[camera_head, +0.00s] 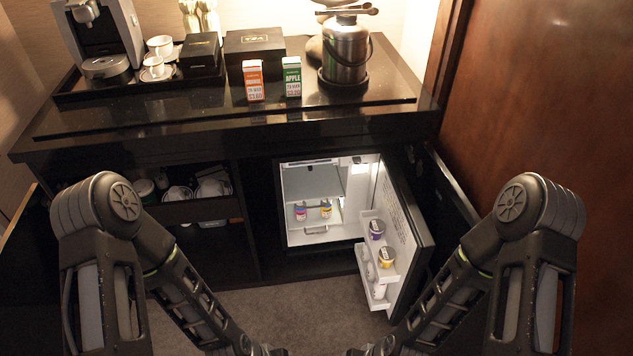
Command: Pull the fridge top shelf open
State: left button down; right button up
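The small fridge (291,192) stands inside the dark cabinet with its door (408,235) swung open to the right. Its white interior is lit. A thin pale shelf edge (310,162) runs across the top of the interior; how far in it sits is hard to tell. Lower down, a white shelf or drawer with a handle (316,230) holds two small cups (300,212). My left and right arms reach down to the bottom middle of the view, in front of the fridge and apart from it. The fingers of both grippers are cut off by the bottom edge.
Door racks (365,258) hold several small tubs and face the opening. The black counter (200,118) above carries juice cartons (253,80), a metal ice bucket (345,52), boxes and a coffee machine (105,35). Open carpet (290,312) lies before the fridge. A wooden panel (550,100) stands right.

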aim_at(301, 185)
jog(key=i+j, duration=0.25)
jog(key=i, duration=0.2)
jog(key=i+j, duration=0.25)
jog(key=i, duration=0.2)
jog(key=i+j+z, duration=0.1)
jog(key=z, duration=1.45)
jog(key=i+j, duration=0.05)
